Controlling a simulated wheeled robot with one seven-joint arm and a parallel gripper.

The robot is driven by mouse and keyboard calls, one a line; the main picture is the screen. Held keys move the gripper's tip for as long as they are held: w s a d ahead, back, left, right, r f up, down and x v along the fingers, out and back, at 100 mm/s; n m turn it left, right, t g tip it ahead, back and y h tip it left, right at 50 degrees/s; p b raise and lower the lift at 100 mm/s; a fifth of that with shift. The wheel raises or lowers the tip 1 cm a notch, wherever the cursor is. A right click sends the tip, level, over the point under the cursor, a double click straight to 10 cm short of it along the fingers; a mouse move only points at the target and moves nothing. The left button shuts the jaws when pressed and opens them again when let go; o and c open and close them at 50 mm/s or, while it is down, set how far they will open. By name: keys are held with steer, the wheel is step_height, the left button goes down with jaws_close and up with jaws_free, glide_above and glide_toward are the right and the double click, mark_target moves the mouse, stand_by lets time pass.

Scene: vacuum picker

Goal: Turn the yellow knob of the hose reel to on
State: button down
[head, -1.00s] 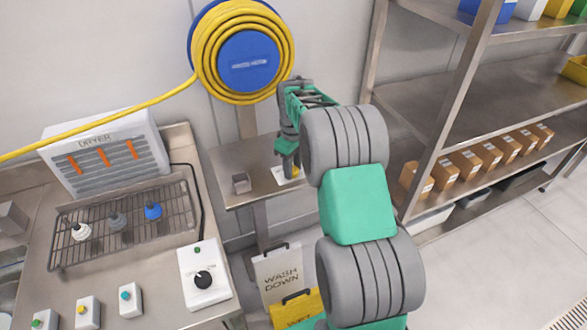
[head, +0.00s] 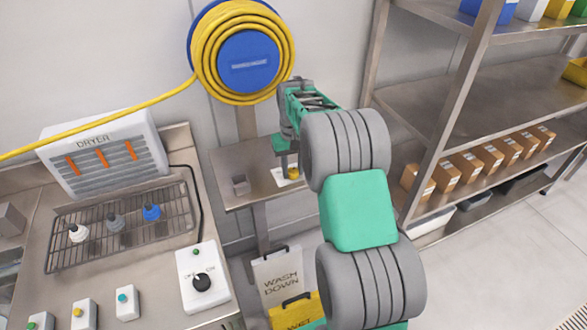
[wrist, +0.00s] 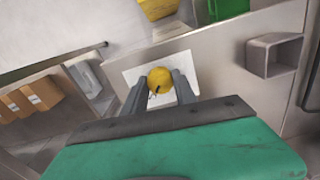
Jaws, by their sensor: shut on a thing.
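The hose reel (head: 248,58) hangs on the wall in the head view, a blue disc wound with yellow hose. The round yellow knob (wrist: 160,76) sits on a white plate (wrist: 135,76) on the steel bench below the reel. My gripper (wrist: 161,84) is shut on the knob, with one grey finger on each side of it. In the head view the knob (head: 293,173) shows beside a finger of my gripper (head: 287,165). A short dark mark shows on the knob's near side; I cannot read any on or off label.
A steel shelf rack (head: 440,120) with brown boxes stands to the right. The dryer (head: 105,155) and its counter are at left. A wash down sign (head: 279,280) stands below the bench.

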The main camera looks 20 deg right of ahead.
mark_target(293, 171)
steer(key=shift+r, duration=0.1)
stand_by(0.3)
steer(key=c, duration=1)
jaws_free()
step_height(293, 171, up, 8)
steer(key=shift+f+b, duration=0.15)
steer(key=shift+b, duration=0.4)
steer(key=s+a+r+t, duration=0.2)
steer(key=s+a+r, duration=0.3)
steer(key=s+a, duration=0.3)
steer(key=s+a+f, duration=0.2)
steer(key=s, duration=0.6)
steer(key=s+a+f+n+t, duration=0.1)
steer(key=s+f, duration=0.1)
steer(key=s, duration=0.6)
steer(key=shift+s+a+f+t, duration=0.15)
steer(key=shift+a+f+t, duration=0.15)
steer(key=shift+a+f, duration=0.1)
